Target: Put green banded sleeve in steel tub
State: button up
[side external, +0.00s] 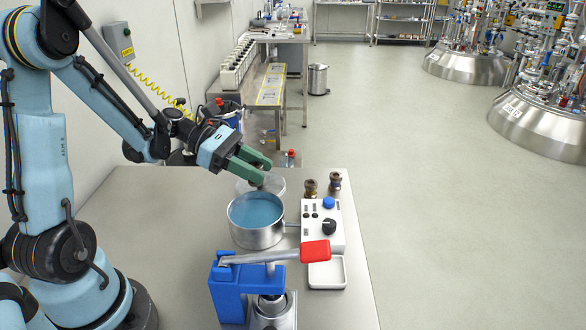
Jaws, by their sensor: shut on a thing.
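The steel tub (234,229) stands on the bench, round and open, with a blue interior. My gripper (264,171) is above and slightly beyond the tub's back rim, tilted down to the right. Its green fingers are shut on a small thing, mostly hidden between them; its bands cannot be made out. Two small brown, dark-topped banded pieces stand upright at the right: one nearer (310,188), one farther (335,183). I cannot make out green bands on either.
A clear round dish (274,184) lies just behind the tub. A white control box (322,238) with knobs stands right of it. A blue press (232,288) with a red-handled lever (316,251) stands in front. The bench's left part (150,215) is bare.

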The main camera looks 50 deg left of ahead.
jog(key=shift+w+a+f, duration=0.1)
jog(key=shift+a+f, duration=0.05)
jog(key=shift+f, duration=1.95)
jog(key=shift+f, duration=0.4)
jog(key=shift+f, duration=0.2)
jog(key=o, duration=1.1)
